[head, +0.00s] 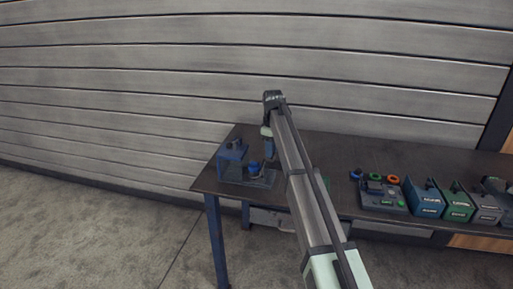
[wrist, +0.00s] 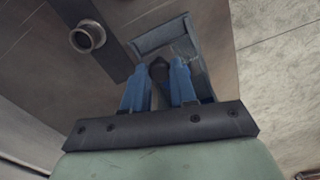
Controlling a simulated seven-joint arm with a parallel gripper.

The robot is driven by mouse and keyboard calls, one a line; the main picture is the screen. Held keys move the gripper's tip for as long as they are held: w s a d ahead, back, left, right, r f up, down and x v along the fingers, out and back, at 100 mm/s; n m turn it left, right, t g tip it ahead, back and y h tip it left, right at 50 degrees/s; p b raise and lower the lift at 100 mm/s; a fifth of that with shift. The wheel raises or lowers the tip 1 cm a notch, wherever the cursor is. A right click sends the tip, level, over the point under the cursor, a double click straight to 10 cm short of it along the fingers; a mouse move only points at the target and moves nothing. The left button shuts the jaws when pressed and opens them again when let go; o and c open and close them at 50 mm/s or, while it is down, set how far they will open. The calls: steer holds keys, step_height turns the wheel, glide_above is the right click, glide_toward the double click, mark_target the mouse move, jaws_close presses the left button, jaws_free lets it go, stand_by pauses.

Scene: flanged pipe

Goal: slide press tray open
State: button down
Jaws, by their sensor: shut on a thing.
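The press (head: 233,161) is a blue block-like unit at the left end of the dark table in the head view. Its grey tray (head: 262,182) sticks out to the right at its foot, with a blue round part (head: 254,167) by it. My gripper (head: 269,152) is low over the tray's right side, with its fingers pointing down. In the wrist view my gripper (wrist: 159,72) has its two blue fingers closed around a dark knob-like handle (wrist: 158,70). A grey recessed plate (wrist: 162,37) lies just beyond the fingertips. The handle's lower part is hidden.
The table (head: 330,152) has free room behind my arm. To the right are a grey fixture (head: 383,196) with coloured rings and several bins, including a blue one (head: 424,201) and a green one (head: 457,204). The wrist view shows a round metal ring (wrist: 87,37).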

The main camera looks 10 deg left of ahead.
steer(key=shift+d, duration=1.25)
steer(key=c, duration=1.2)
jaws_free()
steer(key=shift+r, duration=0.1)
step_height(320, 180, up, 14)
steer(key=shift+f, duration=0.2)
